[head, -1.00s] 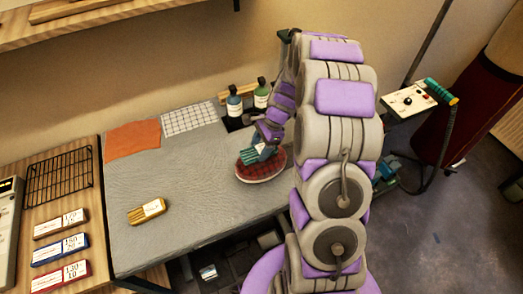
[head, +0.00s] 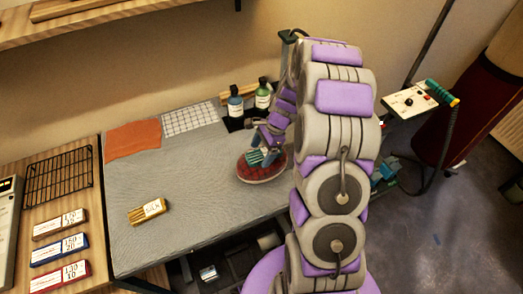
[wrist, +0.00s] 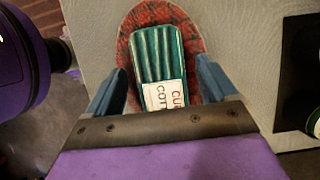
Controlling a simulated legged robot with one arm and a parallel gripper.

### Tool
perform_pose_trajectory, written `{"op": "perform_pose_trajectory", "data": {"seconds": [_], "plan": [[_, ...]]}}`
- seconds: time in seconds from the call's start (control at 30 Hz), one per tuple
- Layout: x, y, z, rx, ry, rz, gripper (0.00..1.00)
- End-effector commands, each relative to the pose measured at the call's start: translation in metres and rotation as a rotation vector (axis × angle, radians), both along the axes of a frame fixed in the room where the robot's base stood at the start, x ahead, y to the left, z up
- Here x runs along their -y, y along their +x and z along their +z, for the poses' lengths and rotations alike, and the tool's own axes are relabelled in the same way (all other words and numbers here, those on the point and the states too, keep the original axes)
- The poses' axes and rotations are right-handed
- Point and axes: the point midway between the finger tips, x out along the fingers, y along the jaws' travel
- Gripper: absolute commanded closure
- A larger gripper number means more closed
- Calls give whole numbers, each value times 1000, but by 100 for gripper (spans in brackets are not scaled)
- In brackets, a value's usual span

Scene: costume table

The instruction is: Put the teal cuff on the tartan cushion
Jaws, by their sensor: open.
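The teal cuff (wrist: 158,55), ribbed with a white printed label, lies on the red tartan cushion (wrist: 132,22) in the wrist view. In the head view the cuff (head: 255,157) shows small on the oval cushion (head: 262,174). My gripper (wrist: 160,82) is open, its two blue fingers on either side of the cuff's label end with gaps between them and the cuff. In the head view my gripper (head: 264,155) is just above the cushion and partly hides it. I cannot tell exactly how high the fingers are.
Two dark-capped bottles (head: 235,103) stand in a black holder behind the cushion. A yellow-brown ribbed bundle (head: 148,211), an orange cloth (head: 133,141) and a white grid cloth (head: 190,119) lie on the grey table (head: 190,185). The table's middle is clear.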

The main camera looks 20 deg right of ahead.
Motion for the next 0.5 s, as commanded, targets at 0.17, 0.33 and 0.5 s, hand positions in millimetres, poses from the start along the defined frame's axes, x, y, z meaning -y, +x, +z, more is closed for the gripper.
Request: {"op": "perform_pose_trajectory", "data": {"seconds": [0.17, 0.33, 0.5], "plan": [[10, 1, 19, 5, -1, -4, 14], [22, 1, 51, 5, -3, -2, 14], [32, 1, 83, 4, -6, -2, 14]]}}
